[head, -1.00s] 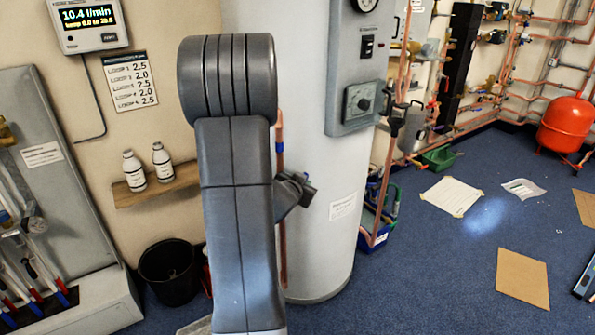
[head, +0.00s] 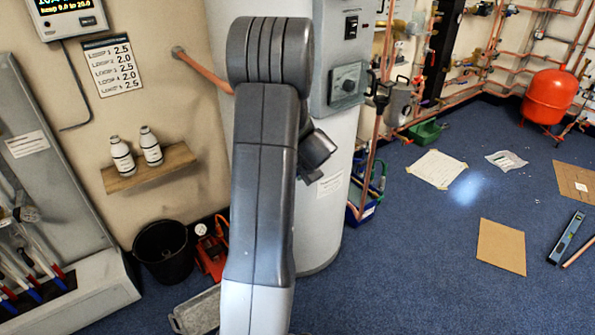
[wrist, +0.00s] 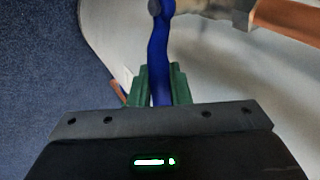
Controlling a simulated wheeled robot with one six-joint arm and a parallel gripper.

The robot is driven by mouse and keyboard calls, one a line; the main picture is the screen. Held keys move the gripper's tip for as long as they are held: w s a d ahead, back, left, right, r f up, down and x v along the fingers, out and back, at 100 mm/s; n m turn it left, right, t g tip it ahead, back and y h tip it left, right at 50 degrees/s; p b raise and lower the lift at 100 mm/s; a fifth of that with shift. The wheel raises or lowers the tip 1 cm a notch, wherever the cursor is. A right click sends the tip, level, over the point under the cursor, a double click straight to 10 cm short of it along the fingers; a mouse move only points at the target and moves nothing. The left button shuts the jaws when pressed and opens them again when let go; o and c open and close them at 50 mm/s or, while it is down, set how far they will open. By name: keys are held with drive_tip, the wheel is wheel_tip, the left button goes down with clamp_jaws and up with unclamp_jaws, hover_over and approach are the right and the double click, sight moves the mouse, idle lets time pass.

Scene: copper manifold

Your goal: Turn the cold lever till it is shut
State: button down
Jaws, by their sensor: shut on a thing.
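The blue lever (wrist: 159,55) runs down the middle of the wrist view, from its pivot at the top edge to between my fingers. My gripper (wrist: 159,88) has green fingers, one on each side of the lever, and is shut on its lower part. At the pivot, a blurred valve body (wrist: 215,10) joins a copper pipe (wrist: 285,20) that goes off to the right. The lever lies roughly crosswise to this pipe in the picture. In the head view my arm hides the lever and the gripper.
A pale cylinder tank (head: 325,215) stands behind my arm. A flow display (head: 68,12) is cut by the top edge. A shelf with white bottles (head: 150,170), a black bucket (head: 163,252) and a red pump (head: 210,250) are to the left.

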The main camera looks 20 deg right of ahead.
drive_tip(key=shift+d+f+m+g+y, duration=0.1)
drive_tip(key=shift+f+m+g+y, duration=0.25)
drive_tip(key=shift+f+y, duration=0.4)
drive_tip(key=shift+y, duration=0.25)
drive_tip(key=shift+s+f, duration=0.1)
drive_tip(key=shift+f, duration=0.05)
drive_tip(key=c, duration=1.4)
unclamp_jaws()
drive_tip(key=shift+f, duration=0.1)
drive_tip(key=shift+r, duration=0.25)
drive_tip(key=shift+s+r, duration=0.1)
drive_tip(key=shift+r, duration=0.2)
drive_tip(key=p+v, duration=0.1)
drive_tip(key=v, duration=1.2)
drive_tip(key=shift+d+p, duration=0.1)
drive_tip(key=shift+p, duration=0.25)
